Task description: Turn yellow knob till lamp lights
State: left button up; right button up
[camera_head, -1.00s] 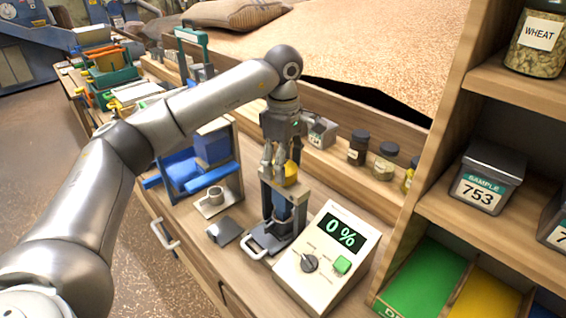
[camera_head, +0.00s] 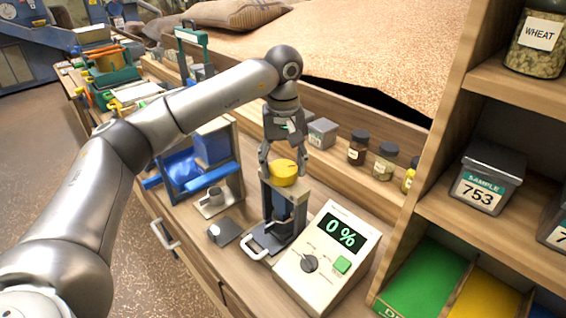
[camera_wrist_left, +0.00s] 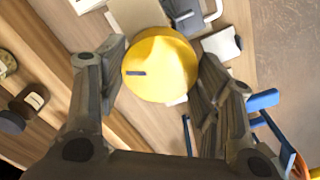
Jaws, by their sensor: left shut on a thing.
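The yellow knob (camera_head: 284,178) is a round disc with a dark mark on its top, on a dark grey upright press-like stand (camera_head: 281,212). My left gripper (camera_head: 283,169) reaches down onto it from above, one finger on each side, shut on it. In the left wrist view the knob (camera_wrist_left: 160,66) sits between the two fingers, and its dark mark shows on the left part of its face. I cannot make out a lit lamp. My right gripper is not in view.
A white meter box (camera_head: 322,262) reading 0 % with a dial and green button stands right of the stand. Jars (camera_head: 358,147) and a grey box (camera_head: 322,133) line the ledge behind. A blue device (camera_head: 195,165) stands left. Shelves (camera_head: 480,220) bound the right.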

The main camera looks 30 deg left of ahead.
aim_at(283, 168)
pick_arm(q)
jog(key=m, duration=0.5)
jog(key=shift+r+m, duration=0.1)
jog(key=shift+m, duration=0.2)
dwell(0.4)
jog(key=o, duration=1)
notch_tip(283, 168, up, 12)
jog(key=shift+f, duration=0.1)
dwell(0.5)
